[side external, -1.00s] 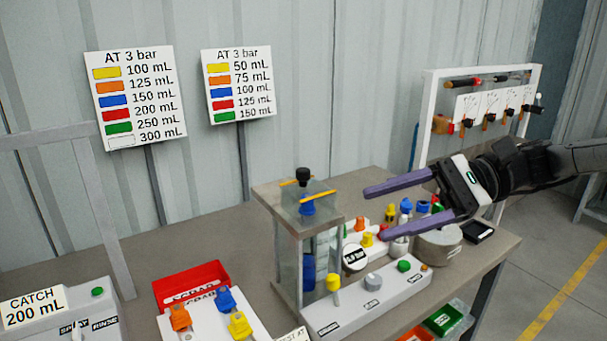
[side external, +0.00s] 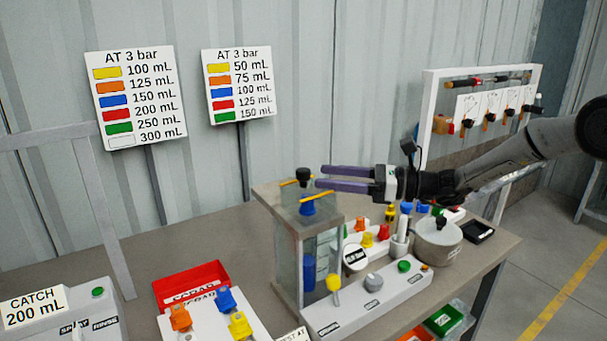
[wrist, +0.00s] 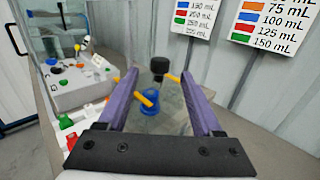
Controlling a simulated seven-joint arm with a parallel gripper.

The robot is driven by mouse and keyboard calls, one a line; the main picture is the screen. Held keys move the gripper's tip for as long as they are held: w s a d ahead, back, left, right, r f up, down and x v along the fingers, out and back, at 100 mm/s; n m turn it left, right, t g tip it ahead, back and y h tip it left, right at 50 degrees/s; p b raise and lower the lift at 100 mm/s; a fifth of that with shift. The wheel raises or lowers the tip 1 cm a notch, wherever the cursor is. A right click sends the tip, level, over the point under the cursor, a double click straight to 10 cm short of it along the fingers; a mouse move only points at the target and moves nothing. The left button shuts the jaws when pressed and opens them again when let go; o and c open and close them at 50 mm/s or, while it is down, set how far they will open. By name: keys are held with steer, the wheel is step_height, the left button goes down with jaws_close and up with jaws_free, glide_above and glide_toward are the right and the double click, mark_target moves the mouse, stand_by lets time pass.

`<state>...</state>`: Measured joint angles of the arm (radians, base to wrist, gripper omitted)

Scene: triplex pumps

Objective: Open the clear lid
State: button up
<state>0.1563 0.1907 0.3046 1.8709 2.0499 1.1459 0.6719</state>
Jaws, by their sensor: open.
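The clear lid (side external: 291,200) lies on top of a tall clear-walled box (side external: 318,250) with grey posts. A black knob (side external: 303,174) stands up on the lid. A blue fitting (side external: 307,206) and yellow strips show at the lid too. My gripper (side external: 318,176) is open, with purple fingers level and pointing left, their tips close to the right of the knob in the side view. In the wrist view the knob (wrist: 160,67) is seen between the fingers, ahead of the tips. I cannot tell whether a finger touches anything.
A white control panel (side external: 365,302) with coloured knobs stands right of the box. A grey round pot (side external: 437,240) and coloured pieces are behind it. A red tray (side external: 191,283) is at left. Two signs (side external: 134,98) stand behind. A white gauge frame (side external: 432,120) is at the back right.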

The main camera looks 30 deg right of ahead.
mark_target(304, 170)
steer(key=x, duration=0.6)
jaws_close()
stand_by(0.3)
stand_by(1.1)
